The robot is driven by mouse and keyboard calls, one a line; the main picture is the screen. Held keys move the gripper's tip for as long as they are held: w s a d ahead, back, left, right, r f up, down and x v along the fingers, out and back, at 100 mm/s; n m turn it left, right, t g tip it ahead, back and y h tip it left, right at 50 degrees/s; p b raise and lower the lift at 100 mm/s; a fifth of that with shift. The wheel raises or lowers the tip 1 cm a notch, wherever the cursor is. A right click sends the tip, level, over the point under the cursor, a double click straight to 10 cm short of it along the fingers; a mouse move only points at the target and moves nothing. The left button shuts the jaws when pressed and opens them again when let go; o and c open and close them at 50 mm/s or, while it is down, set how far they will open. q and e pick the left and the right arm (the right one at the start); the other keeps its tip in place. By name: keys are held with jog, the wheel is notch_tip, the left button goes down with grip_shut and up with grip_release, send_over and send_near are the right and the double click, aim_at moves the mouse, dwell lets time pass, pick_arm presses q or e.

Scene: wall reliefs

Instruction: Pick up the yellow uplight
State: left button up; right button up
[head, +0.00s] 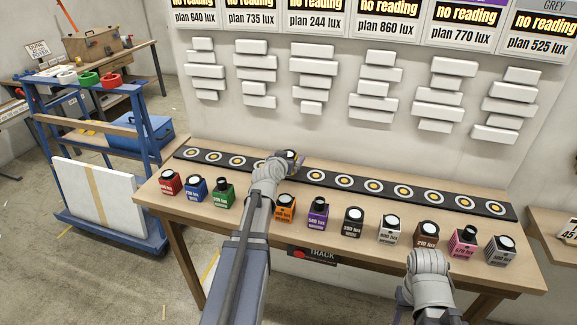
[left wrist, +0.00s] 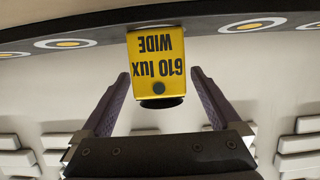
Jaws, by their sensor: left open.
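The yellow uplight (left wrist: 157,68) is a small box marked "610 lux WIDE" and appears upside down in the left wrist view. It lies between the spread purple fingers of my left gripper (left wrist: 160,73), with visible gaps on both sides. In the head view, my left gripper (head: 293,160) is at the dark track, and its wrist hides most of the uplight. I cannot tell whether the uplight rests on the track. My right arm is at the front right of the table; its gripper (head: 402,299) is mostly hidden.
The dark track (head: 330,180) with ringed discs runs along the back of the wooden table (head: 180,207). In front stand several coloured uplights, including red (head: 169,182), green (head: 222,195), orange (head: 285,208) and purple (head: 317,212). White blocks protrude from the wall behind.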

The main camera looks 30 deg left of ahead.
aim_at(291, 155)
pick_arm(q)
jog(key=x, duration=0.3)
jog(key=shift+f, duration=0.1)
jog(key=shift+s, duration=0.1)
grip_shut()
dwell(0.5)
